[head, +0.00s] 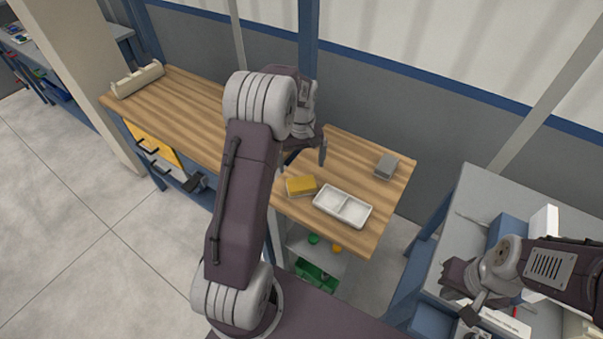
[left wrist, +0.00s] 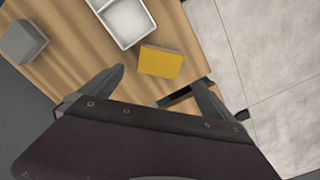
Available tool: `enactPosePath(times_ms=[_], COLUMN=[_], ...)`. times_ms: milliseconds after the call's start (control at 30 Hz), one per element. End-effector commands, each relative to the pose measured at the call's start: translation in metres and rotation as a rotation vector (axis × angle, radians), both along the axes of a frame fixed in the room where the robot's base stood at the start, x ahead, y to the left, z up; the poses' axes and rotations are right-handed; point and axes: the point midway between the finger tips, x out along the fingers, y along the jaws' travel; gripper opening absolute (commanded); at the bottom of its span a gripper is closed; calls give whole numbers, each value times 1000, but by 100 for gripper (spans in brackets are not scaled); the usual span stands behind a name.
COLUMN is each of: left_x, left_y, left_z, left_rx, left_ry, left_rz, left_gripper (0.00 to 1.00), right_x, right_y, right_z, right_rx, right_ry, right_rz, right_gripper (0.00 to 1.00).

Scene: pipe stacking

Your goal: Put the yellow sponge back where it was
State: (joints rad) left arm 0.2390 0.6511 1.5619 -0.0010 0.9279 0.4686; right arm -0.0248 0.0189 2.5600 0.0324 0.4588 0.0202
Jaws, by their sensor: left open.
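The yellow sponge (head: 301,186) lies flat on the wooden table (head: 200,105), just left of a white two-compartment tray (head: 342,207). It also shows in the left wrist view (left wrist: 160,62), apart from the fingers and beyond their tips. My left gripper (head: 305,158) is above the table, behind the sponge in the head view, with its fingers spread and nothing between them. In the left wrist view its fingertips (left wrist: 158,78) stand wide apart. My right gripper (head: 472,308) is at the lower right over another bench; its fingers are too small and overlapped to judge.
A grey block (head: 386,166) sits near the table's right end. A beige rack (head: 137,79) stands at the far left end. A green crate (head: 316,275) is on a shelf below. A grey bench (head: 475,200) with boxes is at the right. The table's middle left is clear.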

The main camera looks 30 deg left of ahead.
Motion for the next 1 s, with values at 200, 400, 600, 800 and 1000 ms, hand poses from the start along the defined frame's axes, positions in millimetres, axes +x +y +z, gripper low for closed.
enactPosePath(times_ms=[200,400,600,800,1000], left_x=[0,-49,-141,-182,-183], left_y=[-1,-47,-97,-109,-109], left_z=[10,19,16,9,9], left_rx=[0,1,12,20,19], left_ry=[0,-35,-88,-108,-106], left_rz=[-2,-223,-555,-685,-686], left_gripper=[100,100,100,100,100], right_x=[0,0,0,0,0], right_y=[0,0,0,0,0], right_z=[0,0,0,0,0], right_rx=[0,0,0,0,0], right_ry=[0,0,0,0,0], right_rz=[0,0,0,0,0], right_gripper=[0,0,0,0,0])
